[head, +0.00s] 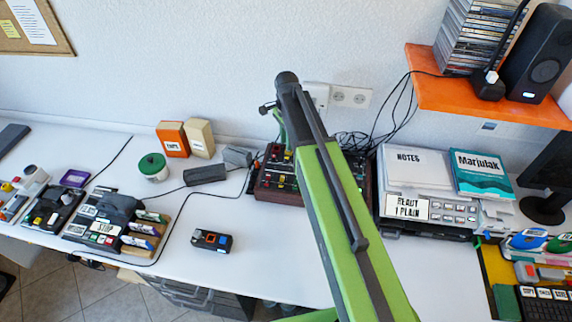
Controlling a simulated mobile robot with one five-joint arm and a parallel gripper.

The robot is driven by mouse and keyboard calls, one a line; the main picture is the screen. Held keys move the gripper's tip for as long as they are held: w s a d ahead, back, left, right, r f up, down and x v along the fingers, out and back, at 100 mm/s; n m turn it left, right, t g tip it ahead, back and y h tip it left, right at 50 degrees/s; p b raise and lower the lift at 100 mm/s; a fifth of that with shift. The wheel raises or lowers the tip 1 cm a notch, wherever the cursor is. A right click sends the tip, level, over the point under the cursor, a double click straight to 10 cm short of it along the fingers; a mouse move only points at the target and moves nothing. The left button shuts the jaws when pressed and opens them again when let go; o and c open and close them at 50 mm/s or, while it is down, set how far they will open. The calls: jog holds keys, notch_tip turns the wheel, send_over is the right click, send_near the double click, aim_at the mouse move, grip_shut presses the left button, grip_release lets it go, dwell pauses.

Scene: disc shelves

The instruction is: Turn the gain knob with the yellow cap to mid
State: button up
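A dark control box with a reddish-brown frame (278,190) stands on the white table near the wall, with several small knobs and coloured caps on top. A small yellow spot (288,153) shows near its back edge; it is too small to tell whether it is the yellow knob cap. My green and black arm crosses in front of the box and hides its middle. The far part of my arm bends down behind the upper link towards the box. My gripper's fingers are hidden there, so contact with a knob cannot be seen.
A grey unit (398,165) with a NOTES cover stands close to the box's right. A dark grey block (205,174) and a small black device (211,240) lie to its left. Cables run behind the box. An orange shelf (440,90) overhangs at right.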

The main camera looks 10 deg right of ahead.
aim_at(287, 157)
notch_tip(287, 157, down, 8)
jog(key=b, duration=0.6)
